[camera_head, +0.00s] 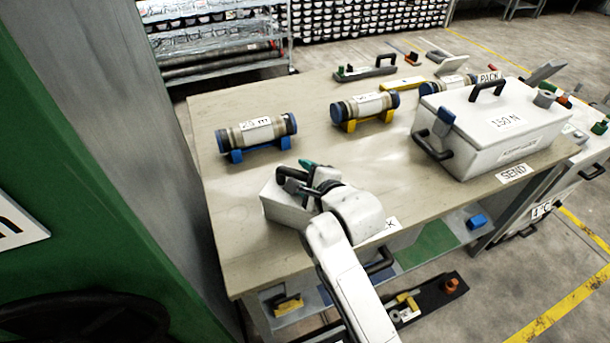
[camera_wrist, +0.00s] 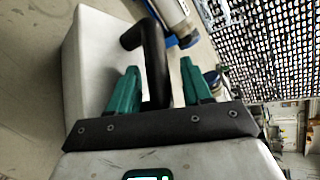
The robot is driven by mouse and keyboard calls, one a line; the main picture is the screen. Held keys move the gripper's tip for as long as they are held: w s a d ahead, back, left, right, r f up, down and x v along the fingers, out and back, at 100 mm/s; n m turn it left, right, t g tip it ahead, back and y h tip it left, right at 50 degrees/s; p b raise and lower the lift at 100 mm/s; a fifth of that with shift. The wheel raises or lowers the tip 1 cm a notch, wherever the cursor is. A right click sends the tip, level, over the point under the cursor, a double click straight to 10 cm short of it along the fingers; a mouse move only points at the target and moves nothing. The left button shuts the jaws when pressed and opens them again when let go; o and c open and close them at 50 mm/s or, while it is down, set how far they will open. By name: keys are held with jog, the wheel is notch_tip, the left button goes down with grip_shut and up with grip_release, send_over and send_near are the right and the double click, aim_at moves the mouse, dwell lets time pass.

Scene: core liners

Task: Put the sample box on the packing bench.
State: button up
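A small white box (camera_head: 283,208) with a black handle, which fits the sample box, appears to stand on the near left part of the beige bench (camera_head: 240,250). My arm hides part of it. In the wrist view the white box (camera_wrist: 95,60) fills the left side, and its black handle (camera_wrist: 156,65) rises between my gripper's teal fingers. My gripper (camera_wrist: 160,88) is open around the handle. The left finger is close to the handle, and a gap shows on the right. My gripper (camera_head: 308,172) is over the box in the head view.
A large white case (camera_head: 490,130) marked 150 N stands on the right of the bench, by a SEND label (camera_head: 513,172). Core tubes lie on a blue cradle (camera_head: 258,153) and a yellow cradle (camera_head: 365,120). The bench between them is clear. A green wall (camera_head: 90,180) stands left.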

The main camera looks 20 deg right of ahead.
jog(key=shift+o, duration=0.4)
jog(key=shift+s, duration=0.1)
jog(key=b+v, duration=0.1)
jog(key=v, duration=1.1)
jog(key=s+d+f+n+g, duration=0.2)
jog(key=s+f+n+g, duration=0.2)
jog(key=s, duration=0.5)
jog(key=s+d+f+n+g+h, duration=0.1)
jog(key=s+f+n+g, duration=0.3)
jog(key=s+f+n, duration=0.5)
jog(key=s+d+f+n+g, duration=0.3)
jog(key=s+f+n+g, duration=0.1)
jog(key=s+f+n, duration=0.3)
jog(key=shift+s+d+n, duration=0.4)
jog(key=shift+s+n, duration=0.3)
jog(key=shift+s, duration=0.5)
